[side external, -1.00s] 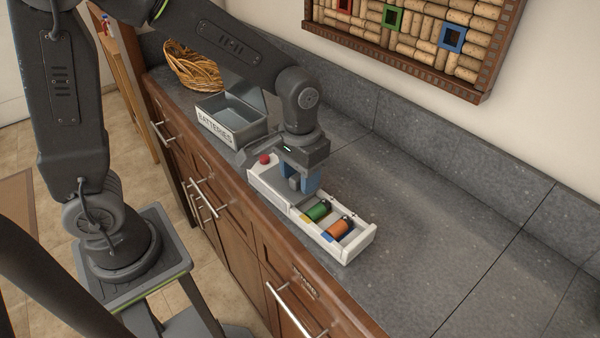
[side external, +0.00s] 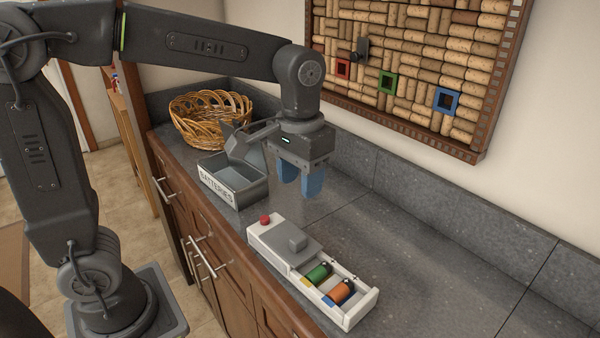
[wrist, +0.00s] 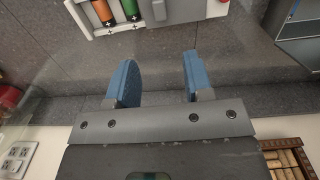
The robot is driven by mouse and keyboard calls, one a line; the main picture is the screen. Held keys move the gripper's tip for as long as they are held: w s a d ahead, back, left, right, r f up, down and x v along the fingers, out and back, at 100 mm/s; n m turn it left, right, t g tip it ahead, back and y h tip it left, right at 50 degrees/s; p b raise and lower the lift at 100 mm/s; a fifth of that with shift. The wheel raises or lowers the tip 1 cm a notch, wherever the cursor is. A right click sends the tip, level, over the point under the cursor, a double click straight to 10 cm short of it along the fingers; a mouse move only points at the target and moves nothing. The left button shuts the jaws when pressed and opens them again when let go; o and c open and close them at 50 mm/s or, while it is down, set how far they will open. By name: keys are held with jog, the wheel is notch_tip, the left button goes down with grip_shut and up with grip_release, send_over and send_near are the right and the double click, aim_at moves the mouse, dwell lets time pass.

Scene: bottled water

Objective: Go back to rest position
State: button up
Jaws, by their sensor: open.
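My gripper (side external: 301,182) is open and empty, with blue fingers, raised above the grey counter in the side external view. In the wrist view its two fingers (wrist: 155,85) stand apart with only the counter between them. Below it and nearer the counter's front edge lies a white battery case (side external: 357,307) with a grey sliding cover (side external: 280,240) and a red button (side external: 265,220). A green battery (side external: 318,274) and an orange battery (side external: 340,292) lie in its open part. Both the orange battery (wrist: 103,11) and the green battery (wrist: 130,9) show in the wrist view.
An open grey box labelled BATTERIES (side external: 217,186) stands left of my gripper, with a wicker basket (side external: 208,118) behind it. A framed cork board (side external: 420,60) with coloured squares hangs on the back wall. The counter (side external: 430,270) to the right is clear.

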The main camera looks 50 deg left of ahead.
jog(key=shift+r, duration=0.35)
jog(key=s+a+t, duration=0.2)
jog(key=s, duration=0.4)
jog(key=s+a+f+m+t, duration=0.1)
jog(key=s+a+t, duration=0.2)
jog(key=s, duration=0.3)
jog(key=shift+s+a+f+t, duration=0.15)
jog(key=shift+a+f+t, duration=0.15)
jog(key=shift+a, duration=0.05)
